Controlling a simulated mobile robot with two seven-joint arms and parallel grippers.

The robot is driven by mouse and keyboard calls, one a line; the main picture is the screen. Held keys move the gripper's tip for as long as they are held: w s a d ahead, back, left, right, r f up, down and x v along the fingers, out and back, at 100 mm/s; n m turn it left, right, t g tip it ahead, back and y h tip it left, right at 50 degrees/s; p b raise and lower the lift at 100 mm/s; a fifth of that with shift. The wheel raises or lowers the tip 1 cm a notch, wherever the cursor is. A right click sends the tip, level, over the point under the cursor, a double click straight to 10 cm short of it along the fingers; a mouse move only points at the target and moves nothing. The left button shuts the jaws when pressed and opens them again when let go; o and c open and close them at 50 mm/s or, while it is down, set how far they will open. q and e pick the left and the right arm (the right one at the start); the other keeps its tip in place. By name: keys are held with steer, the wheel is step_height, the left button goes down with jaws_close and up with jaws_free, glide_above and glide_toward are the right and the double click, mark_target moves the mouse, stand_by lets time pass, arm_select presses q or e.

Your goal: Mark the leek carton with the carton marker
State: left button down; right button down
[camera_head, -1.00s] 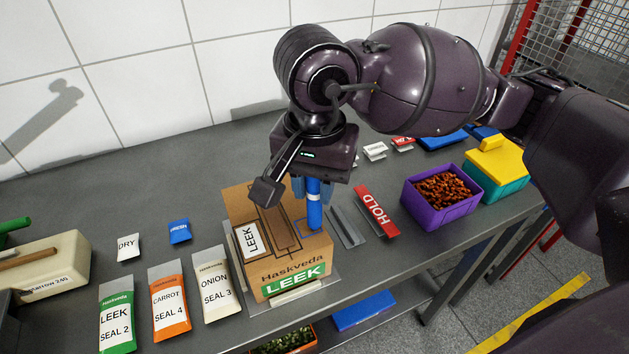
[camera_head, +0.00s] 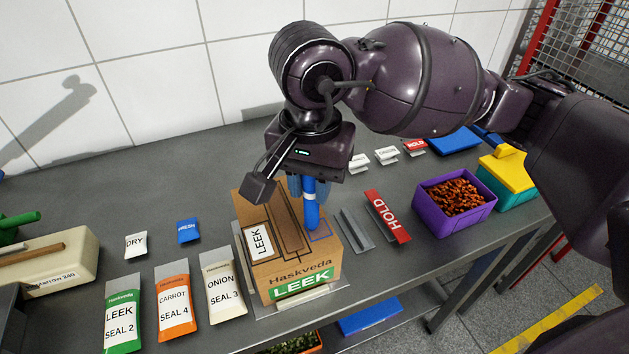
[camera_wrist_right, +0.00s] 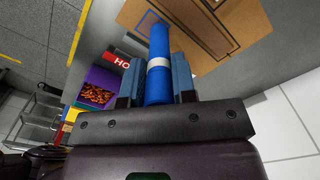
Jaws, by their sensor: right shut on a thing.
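The leek carton (camera_head: 290,268) is a brown box with a white LEEK label and a green LEEK band, standing on a tray near the front of the bench. My right gripper (camera_head: 309,190) is shut on the blue carton marker (camera_head: 311,212), which points down over the right part of the carton's top, close to a printed blue outline (camera_head: 320,232). I cannot tell if the tip touches. In the right wrist view the marker (camera_wrist_right: 159,60) stands between the two fingers (camera_wrist_right: 158,82), with the carton (camera_wrist_right: 205,28) beyond. My left gripper is not in view.
Leek, carrot and onion seal packets (camera_head: 173,300) lie left of the carton. An empty grey holder (camera_head: 357,228), a red HOLD sign (camera_head: 387,216) and a purple bin (camera_head: 455,220) of brown pieces stand to its right. A yellow-lidded teal box (camera_head: 500,196) is farther right.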

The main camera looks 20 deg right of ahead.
steer(key=shift+d, duration=0.1)
steer(key=shift+s+d, duration=0.6)
steer(key=shift+d, duration=0.1)
steer(key=shift+a, duration=0.1)
steer(key=shift+w+a, duration=0.6)
steer(key=shift+a, duration=0.15)
steer(key=shift+s+d, duration=0.1)
steer(key=shift+d, duration=0.1)
stand_by(0.3)
steer(key=shift+s+d, duration=0.55)
steer(key=shift+d, duration=0.15)
steer(key=shift+w+a+b, duration=0.1)
steer(key=shift+a+b, duration=0.05)
steer(key=shift+b, duration=0.15)
